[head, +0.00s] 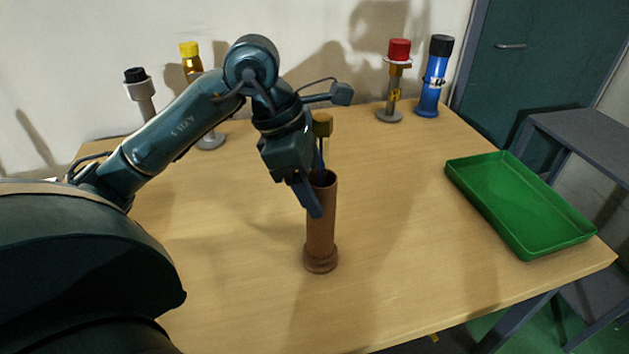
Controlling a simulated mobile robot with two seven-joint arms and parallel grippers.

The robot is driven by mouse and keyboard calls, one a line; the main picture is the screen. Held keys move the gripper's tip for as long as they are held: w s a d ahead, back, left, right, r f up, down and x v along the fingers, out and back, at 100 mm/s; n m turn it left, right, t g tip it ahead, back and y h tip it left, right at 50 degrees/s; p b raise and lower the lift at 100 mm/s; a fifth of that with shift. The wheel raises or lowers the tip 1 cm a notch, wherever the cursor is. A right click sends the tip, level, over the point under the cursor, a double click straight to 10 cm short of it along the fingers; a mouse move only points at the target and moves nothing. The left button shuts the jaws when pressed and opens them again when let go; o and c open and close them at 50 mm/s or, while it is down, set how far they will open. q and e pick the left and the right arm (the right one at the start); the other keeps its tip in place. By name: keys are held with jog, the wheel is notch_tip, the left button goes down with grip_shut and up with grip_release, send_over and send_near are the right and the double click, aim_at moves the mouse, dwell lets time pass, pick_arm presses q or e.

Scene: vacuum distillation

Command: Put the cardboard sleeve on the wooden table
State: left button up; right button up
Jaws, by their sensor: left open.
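A brown tube (320,225), which looks like the cardboard sleeve, stands upright with a wider ring at its foot. It is near the middle of the wooden table (230,265). My left gripper (315,195) is open at the top of the tube. One dark blue finger hangs in front of the tube's upper rim. The other finger seems to be behind or inside the rim, partly hidden. I cannot tell whether either finger touches the tube. My right gripper is not in view.
A brownish-yellow cap (322,124) shows behind my left gripper. At the back stand a black-capped holder (140,92), a yellow-capped bottle (191,62), a red-capped one (397,75) and a blue bottle (433,80). A green tray (515,205) lies right. The front table is clear.

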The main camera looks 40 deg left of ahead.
pick_arm(q)
jog(key=p+v, duration=0.1)
jog(key=v, duration=1.1)
jog(key=shift+r, duration=0.15)
jog(key=shift+s, duration=0.1)
